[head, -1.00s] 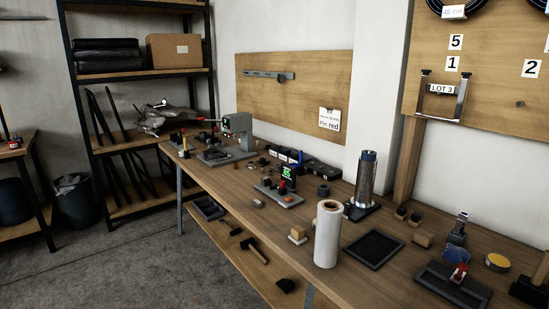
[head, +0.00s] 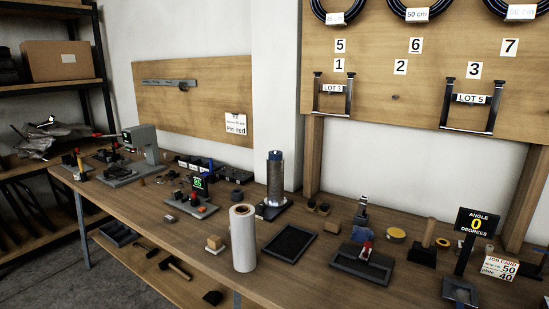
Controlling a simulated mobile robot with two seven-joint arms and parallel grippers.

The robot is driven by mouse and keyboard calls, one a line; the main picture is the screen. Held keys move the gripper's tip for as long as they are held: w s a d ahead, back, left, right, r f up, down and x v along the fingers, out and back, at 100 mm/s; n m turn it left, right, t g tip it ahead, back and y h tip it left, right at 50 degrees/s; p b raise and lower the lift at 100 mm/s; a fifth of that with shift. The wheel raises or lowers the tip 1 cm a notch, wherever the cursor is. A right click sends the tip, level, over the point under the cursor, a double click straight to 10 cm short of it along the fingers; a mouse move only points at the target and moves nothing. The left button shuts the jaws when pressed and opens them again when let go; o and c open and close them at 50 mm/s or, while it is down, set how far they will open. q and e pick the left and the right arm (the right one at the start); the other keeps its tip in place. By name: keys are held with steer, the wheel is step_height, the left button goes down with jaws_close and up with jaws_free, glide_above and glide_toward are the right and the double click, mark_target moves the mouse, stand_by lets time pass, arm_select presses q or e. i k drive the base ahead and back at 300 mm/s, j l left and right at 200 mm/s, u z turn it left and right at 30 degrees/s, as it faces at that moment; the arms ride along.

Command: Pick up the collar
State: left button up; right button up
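I cannot tell for certain which item is the collar. A small dark round piece (head: 236,195) stands on the wooden workbench (head: 335,278), left of the metal cylinder. Two small dark round pieces (head: 318,208) stand close together to the right of that cylinder. Either could be a collar, but they are too small to tell. The metal cylinder (head: 275,178) stands upright on a dark base and has a blue top. Neither of my grippers shows in the head view.
A white roll (head: 243,238) stands near the bench's front edge. Right of it are an empty black tray (head: 265,248), a dark tray with a red part (head: 362,264), a yellow disc (head: 396,234) and an angle display sign (head: 476,223). Shelves (head: 55,90) stand at the left.

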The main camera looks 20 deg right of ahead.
mark_target(272, 156)
steer(key=z, duration=0.45)
steer(key=i+j+z, duration=0.4)
steer(key=j+z, duration=0.2)
steer(key=j, duration=0.15)
steer(key=i+j+z, duration=0.1)
steer(key=j, duration=0.3)
steer(key=i+j, duration=0.15)
steer(key=j, duration=0.3)
steer(key=i+j+z, duration=0.15)
steer(key=j, duration=0.25)
steer(key=i+j, duration=0.1)
steer(key=j, duration=0.35)
steer(key=z, duration=0.05)
